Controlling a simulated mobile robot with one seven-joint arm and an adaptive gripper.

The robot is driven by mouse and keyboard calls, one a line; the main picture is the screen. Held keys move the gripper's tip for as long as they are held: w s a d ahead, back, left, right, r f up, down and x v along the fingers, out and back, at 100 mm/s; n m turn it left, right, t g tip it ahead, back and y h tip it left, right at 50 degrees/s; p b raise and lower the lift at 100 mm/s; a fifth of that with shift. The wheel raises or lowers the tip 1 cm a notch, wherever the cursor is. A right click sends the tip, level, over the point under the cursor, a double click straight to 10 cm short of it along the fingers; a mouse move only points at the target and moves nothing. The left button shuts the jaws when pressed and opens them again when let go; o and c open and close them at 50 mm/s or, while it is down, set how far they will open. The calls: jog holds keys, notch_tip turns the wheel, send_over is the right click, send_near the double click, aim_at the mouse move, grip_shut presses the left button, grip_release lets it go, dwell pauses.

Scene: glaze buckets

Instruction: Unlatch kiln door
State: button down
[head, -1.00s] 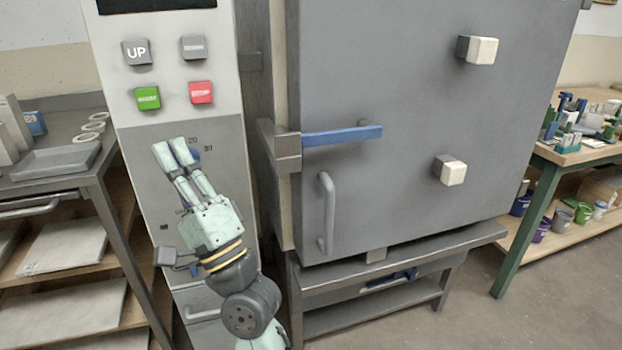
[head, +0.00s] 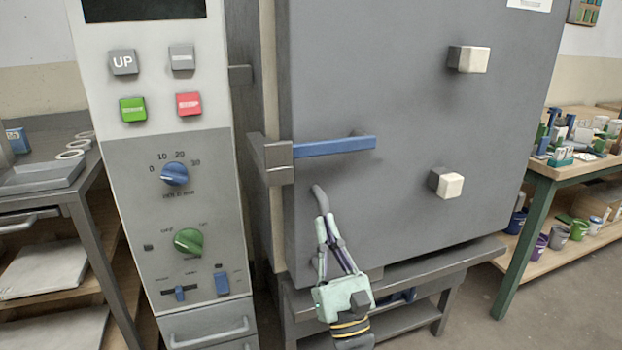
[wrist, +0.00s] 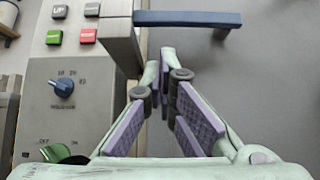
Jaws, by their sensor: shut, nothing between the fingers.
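The kiln door (head: 410,130) is a large grey panel that looks shut. Its latch is a horizontal blue lever (head: 335,146) running right from a grey latch block (head: 278,162) at the door's left edge. The lever also shows at the top of the wrist view (wrist: 188,18), with the block (wrist: 119,38) to its left. My gripper (head: 324,214) is shut and empty, pointing up below the lever and apart from it.
The control panel with its blue dial (head: 174,173) and green dial (head: 188,241) stands left of the kiln. Two pale blocks (head: 474,60) stick out from the door on the right. A metal table (head: 36,205) is at left, a green-legged table (head: 575,165) at right.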

aim_at(323, 148)
jog(key=p+x, duration=0.4)
jog(key=x, duration=0.5)
jog(key=shift+a+r, duration=0.1)
jog(key=shift+r, duration=0.05)
jog(key=shift+w+r+p, duration=0.2)
jog(key=shift+w+p, duration=0.15)
jog(key=shift+a+r, duration=0.1)
jog(key=shift+r, duration=0.05)
